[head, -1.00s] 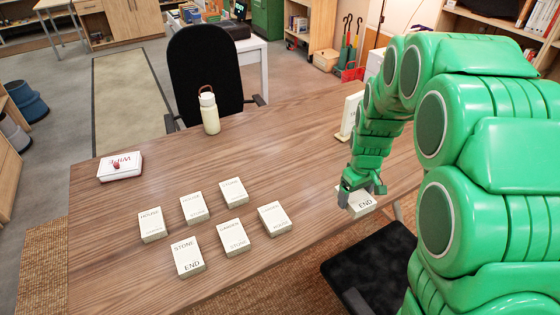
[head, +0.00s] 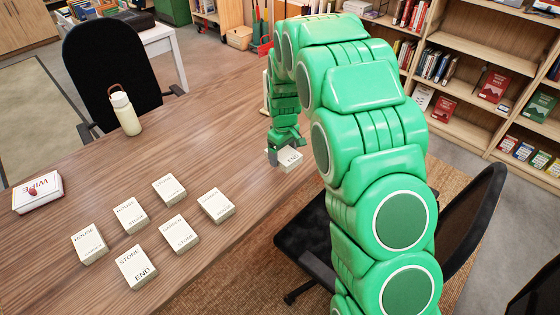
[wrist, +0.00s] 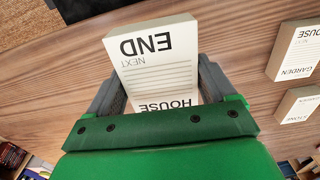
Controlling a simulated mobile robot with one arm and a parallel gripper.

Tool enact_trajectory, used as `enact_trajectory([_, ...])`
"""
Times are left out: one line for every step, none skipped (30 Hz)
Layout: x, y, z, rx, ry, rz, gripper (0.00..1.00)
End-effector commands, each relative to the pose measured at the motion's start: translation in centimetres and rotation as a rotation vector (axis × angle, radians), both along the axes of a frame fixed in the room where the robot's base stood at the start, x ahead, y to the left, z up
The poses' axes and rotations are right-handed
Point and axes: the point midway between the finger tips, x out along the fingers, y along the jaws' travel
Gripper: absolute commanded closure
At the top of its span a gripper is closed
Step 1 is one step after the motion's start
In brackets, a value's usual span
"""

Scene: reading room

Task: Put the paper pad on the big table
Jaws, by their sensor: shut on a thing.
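A white paper pad (head: 292,161) marked END is between the two fingers of my gripper (head: 283,152), near the right end of the big wooden table (head: 225,125), close to its front edge. In the wrist view the fingers (wrist: 158,95) flank the pad (wrist: 155,62), printed END, NEXT and HOUSE, and the gripper is shut on it. Table wood shows around the pad there. I cannot tell whether it touches the tabletop. The pad's near end is hidden behind the green gripper body.
Several similar cards or blocks (head: 136,267) lie on the table to the left. Black chairs are at the back (head: 112,75) and front (head: 312,243). Bookshelves (head: 480,75) stand at right.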

Motion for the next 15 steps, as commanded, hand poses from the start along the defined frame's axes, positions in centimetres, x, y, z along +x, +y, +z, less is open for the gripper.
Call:
enact_trajectory([0.5,0.1,-0.5,-0.001,0.001,0.0,0.5])
enact_trajectory([0.7,0.1,-0.8,-0.001,0.001,0.0,0.5])
enact_trajectory([1.1,0.2,-1.3,-0.001,0.001,0.0,0.5])
enact_trajectory([1.3,0.2,-1.6,-0.001,0.001,0.001,0.5])
enact_trajectory([1.6,0.3,-1.9,-0.001,0.001,0.001,0.5])
enact_trajectory([1.9,0.3,-2.3,-0.001,0.001,0.001,0.5])
enact_trajectory([2.1,0.4,-2.5,-0.001,0.0,0.001,0.5])
enact_trajectory([2.3,0.4,-2.8,-0.001,0.0,0.001,0.5])
enact_trajectory([2.6,0.5,-3.2,-0.001,0.0,0.001,0.5])
enact_trajectory([2.9,0.5,-3.5,-0.002,0.001,0.001,0.5])
enact_trajectory([3.1,0.5,-3.8,-0.001,0.001,0.001,0.5])
enact_trajectory([3.3,0.6,-4.2,-0.002,0.002,0.002,0.5])
enact_trajectory([3.5,0.6,-4.5,-0.001,0.001,0.002,0.5])
enact_trajectory([3.7,0.7,-4.7,-0.001,0.001,0.002,0.5])
enact_trajectory([4.0,0.7,-4.9,-0.001,0.0,0.001,0.5])
